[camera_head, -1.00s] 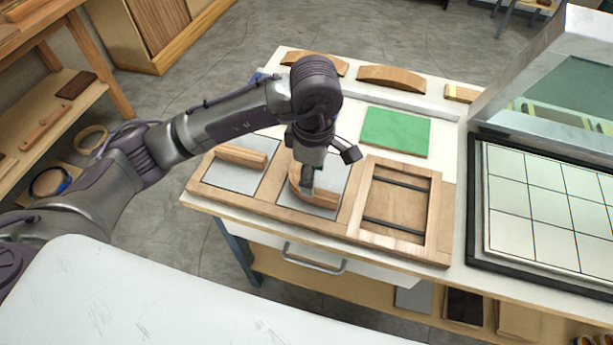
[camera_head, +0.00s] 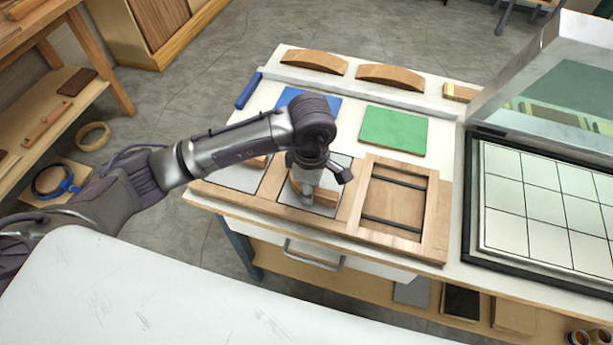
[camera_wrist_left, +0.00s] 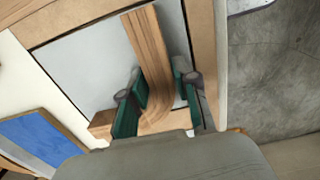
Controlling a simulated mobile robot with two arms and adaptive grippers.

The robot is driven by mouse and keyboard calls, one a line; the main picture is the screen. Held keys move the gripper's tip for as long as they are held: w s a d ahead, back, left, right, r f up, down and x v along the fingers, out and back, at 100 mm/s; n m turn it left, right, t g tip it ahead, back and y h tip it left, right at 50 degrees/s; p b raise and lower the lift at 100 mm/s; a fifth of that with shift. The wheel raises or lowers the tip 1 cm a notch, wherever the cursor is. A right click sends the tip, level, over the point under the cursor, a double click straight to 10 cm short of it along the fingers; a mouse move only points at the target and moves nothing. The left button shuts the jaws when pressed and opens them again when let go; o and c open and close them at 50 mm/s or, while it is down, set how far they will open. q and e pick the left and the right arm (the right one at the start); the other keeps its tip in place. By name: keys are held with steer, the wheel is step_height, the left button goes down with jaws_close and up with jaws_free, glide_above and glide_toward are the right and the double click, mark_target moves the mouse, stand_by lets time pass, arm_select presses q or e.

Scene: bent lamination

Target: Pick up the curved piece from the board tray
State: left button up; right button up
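The curved piece (camera_wrist_left: 149,50) is a striped, light-brown wooden strip on the grey panel in the middle section of the board tray (camera_head: 259,207). In the head view my gripper mostly hides it. My left gripper (camera_head: 303,200) is down over it, pointing at the tray. In the left wrist view its two green-padded fingers (camera_wrist_left: 158,95) stand on either side of the strip, near its bend. They look open; contact with the wood is unclear. A wooden end (camera_wrist_left: 102,123) shows left of the left finger. My right gripper is in neither view.
The tray's left section holds another wooden piece (camera_head: 258,162), partly behind my arm. Its right section (camera_head: 396,202) has two dark bars. A green sheet (camera_head: 393,131) and a blue sheet (camera_head: 325,104) lie behind. An open-lidded gridded panel (camera_head: 530,215) stands right.

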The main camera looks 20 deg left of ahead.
arm_select(q)
jaws_close()
steer(key=shift+r, duration=0.1)
